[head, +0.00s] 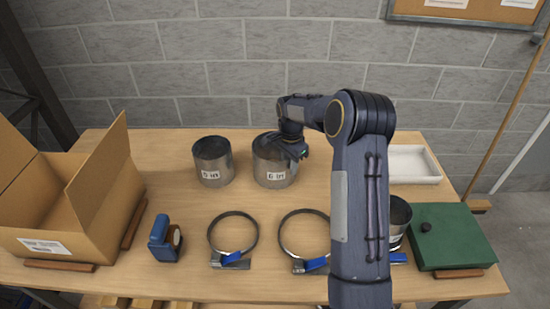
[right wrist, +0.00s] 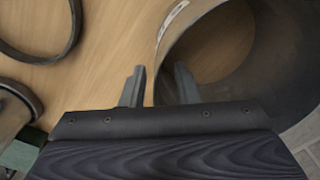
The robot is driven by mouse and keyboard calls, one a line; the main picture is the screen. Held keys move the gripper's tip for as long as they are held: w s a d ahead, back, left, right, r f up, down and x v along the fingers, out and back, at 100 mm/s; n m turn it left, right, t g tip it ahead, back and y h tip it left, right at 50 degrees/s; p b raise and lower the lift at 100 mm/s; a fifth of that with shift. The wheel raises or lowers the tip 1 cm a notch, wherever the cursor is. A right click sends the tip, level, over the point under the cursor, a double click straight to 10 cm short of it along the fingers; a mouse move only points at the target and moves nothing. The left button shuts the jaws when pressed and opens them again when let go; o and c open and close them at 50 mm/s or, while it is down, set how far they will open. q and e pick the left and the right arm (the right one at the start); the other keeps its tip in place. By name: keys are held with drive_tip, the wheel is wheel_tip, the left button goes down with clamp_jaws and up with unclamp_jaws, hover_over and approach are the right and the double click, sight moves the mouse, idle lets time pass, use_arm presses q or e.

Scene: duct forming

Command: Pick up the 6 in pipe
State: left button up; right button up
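The 6 in pipe (head: 272,168) is a grey metal cylinder with a white label, standing upright at the back middle of the table. My right gripper (head: 297,153) is over the right part of its rim. In the right wrist view, the two fingers (right wrist: 160,86) are apart, with the wall of the pipe (right wrist: 172,42) passing between them. One finger is outside the pipe and the other is over its opening. I cannot tell whether either finger touches the wall. My left gripper is out of view.
Another labelled pipe (head: 213,164) stands close on the left. A smaller pipe (head: 398,214) is partly behind my right arm. Two ring clamps (head: 211,232) (head: 281,232) lie in front. A cardboard box (head: 92,205), blue tool (head: 159,240), green case (head: 450,238) and white tray (head: 428,165) surround them.

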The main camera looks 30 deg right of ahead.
drive_tip(key=shift+f, duration=0.2)
clamp_jaws()
idle(0.3)
